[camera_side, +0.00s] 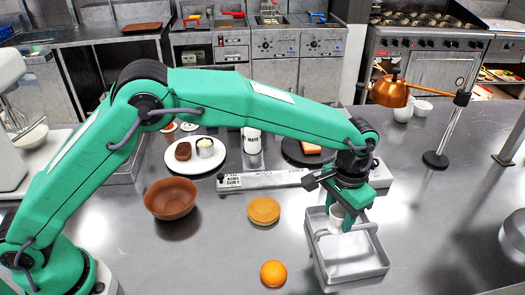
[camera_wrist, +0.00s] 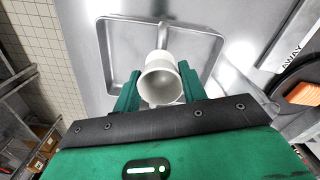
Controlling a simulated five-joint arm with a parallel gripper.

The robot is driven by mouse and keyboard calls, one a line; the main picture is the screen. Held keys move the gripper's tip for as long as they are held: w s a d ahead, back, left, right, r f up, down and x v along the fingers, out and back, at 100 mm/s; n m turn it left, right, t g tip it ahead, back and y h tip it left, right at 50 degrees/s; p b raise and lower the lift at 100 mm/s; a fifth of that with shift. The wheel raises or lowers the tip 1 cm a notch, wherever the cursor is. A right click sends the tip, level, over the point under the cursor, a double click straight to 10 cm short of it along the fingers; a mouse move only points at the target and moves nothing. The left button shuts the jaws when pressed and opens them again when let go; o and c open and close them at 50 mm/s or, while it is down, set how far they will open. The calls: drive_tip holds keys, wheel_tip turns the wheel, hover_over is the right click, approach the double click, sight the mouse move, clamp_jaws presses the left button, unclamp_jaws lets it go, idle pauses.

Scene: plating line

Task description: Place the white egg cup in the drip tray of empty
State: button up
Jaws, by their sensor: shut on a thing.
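The white egg cup (camera_wrist: 160,82) is between the two green fingers of my gripper (camera_wrist: 160,88) in the wrist view, its open mouth facing the camera. In the side view my gripper (camera_side: 343,217) points down at the far end of a grey metal tray (camera_side: 345,262), and the egg cup (camera_side: 336,213) shows beside its finger, partly hidden. The gripper is shut on the egg cup. The tray (camera_wrist: 205,52) looks empty and lies behind the cup in the wrist view. I cannot tell whether the cup's base touches the tray.
A labelled metal rail (camera_side: 280,178), a white plate (camera_side: 177,164) and a dark plate (camera_side: 291,154) lie behind. A copper lamp (camera_side: 390,91) hangs at the back right.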

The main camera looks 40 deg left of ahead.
drive_tip(key=o, duration=1)
drive_tip(key=shift+f, duration=0.15)
drive_tip(key=shift+c, duration=0.2)
wheel_tip(320, 180, up, 12)
drive_tip(key=shift+r, duration=0.2)
